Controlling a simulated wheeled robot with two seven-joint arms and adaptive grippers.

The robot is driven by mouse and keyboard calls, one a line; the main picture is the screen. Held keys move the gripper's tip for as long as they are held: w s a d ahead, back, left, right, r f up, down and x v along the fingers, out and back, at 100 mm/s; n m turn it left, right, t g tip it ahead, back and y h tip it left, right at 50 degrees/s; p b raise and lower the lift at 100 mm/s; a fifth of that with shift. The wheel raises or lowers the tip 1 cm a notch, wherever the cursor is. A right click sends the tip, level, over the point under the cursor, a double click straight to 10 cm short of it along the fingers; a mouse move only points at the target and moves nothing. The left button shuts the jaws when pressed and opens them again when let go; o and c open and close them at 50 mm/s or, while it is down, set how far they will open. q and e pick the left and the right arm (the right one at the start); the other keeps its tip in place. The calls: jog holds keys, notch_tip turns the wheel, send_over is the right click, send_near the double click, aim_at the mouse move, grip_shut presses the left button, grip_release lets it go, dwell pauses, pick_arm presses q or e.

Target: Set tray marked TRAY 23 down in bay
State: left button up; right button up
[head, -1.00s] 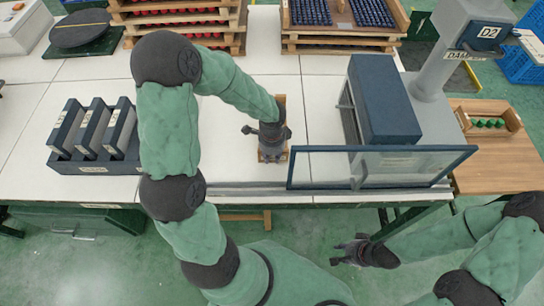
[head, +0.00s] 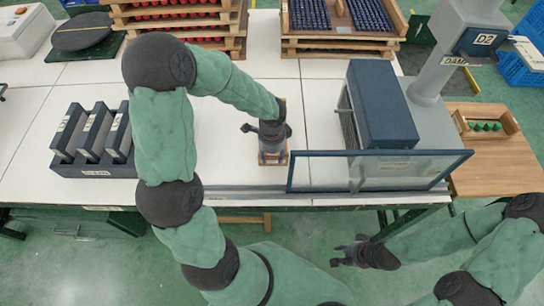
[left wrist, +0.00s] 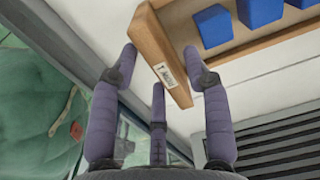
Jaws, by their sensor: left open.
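A narrow wooden tray (head: 284,158) lies on the white bench, mostly hidden beneath my left gripper (head: 271,148). In the left wrist view the tray (left wrist: 157,48) shows its end wall with a small white label, too small to read, and blue blocks inside. My left gripper (left wrist: 160,62) is open, with its fingers on both sides of the tray's end wall; I cannot tell whether they touch it. My right gripper (head: 350,254) hangs in front of the bench, away from the tray, and its jaw state is unclear. I cannot make out which place is the bay.
A dark blue booth (head: 382,105) with a glass panel (head: 325,172) stands just right of the tray. A dark rack (head: 94,168) with upright boxes is at left. Stacked trays of red (head: 178,42) and blue (head: 345,40) parts stand at the back. Bench between is clear.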

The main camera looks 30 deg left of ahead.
pick_arm(q)
notch_tip(320, 180, up, 9)
jog(key=p, duration=0.3)
jog(key=shift+f, duration=0.1)
dwell(1.2)
